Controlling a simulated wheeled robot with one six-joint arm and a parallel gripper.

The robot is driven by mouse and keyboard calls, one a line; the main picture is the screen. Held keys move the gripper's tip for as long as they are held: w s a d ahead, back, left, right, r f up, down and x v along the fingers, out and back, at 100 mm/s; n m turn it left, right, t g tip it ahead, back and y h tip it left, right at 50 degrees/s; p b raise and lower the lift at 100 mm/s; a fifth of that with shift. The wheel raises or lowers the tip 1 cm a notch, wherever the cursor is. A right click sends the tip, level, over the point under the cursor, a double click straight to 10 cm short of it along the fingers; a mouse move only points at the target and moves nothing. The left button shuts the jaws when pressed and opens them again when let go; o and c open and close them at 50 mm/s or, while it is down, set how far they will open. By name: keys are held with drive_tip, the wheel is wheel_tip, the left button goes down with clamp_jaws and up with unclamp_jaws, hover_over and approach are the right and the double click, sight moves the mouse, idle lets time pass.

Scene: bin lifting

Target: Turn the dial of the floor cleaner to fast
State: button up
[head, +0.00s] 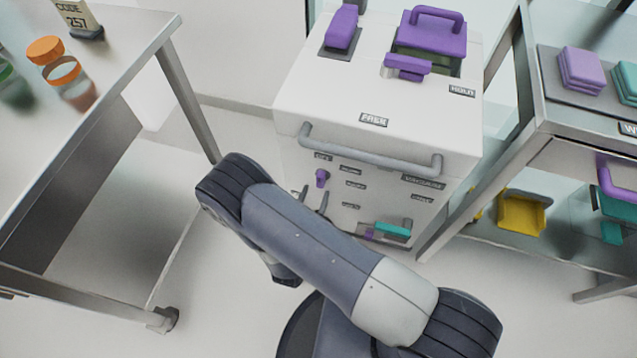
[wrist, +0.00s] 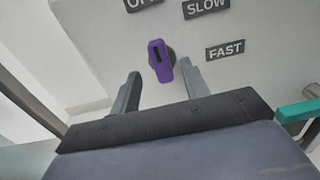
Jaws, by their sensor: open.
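The floor cleaner (head: 290,168) is a white box-shaped machine with a grey handle bar across its front. Its purple dial (head: 321,177) is on the front face, below the handle. In the wrist view the dial (wrist: 160,61) has a dark line on it and points nearly straight up, tilted slightly left, towards the partly cut-off label at the top. The labels SLOW (wrist: 206,8) and FAST (wrist: 225,50) are to its right. My gripper (wrist: 161,82) is open, with one finger on each side of the dial's lower end. I cannot tell whether either finger touches it.
A teal part (head: 393,230) sits low on the cleaner's front, right of the dial. A metal table (head: 110,75) is at left and a shelved cart (head: 545,120) at right. Purple parts (head: 432,38) are on the cleaner's top. White floor is open at left.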

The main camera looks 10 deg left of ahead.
sight(320, 183)
drive_tip(key=shift+w+d, duration=0.15)
drive_tip(key=shift+w, duration=1.95)
drive_tip(key=shift+c, duration=0.4)
clamp_jaws()
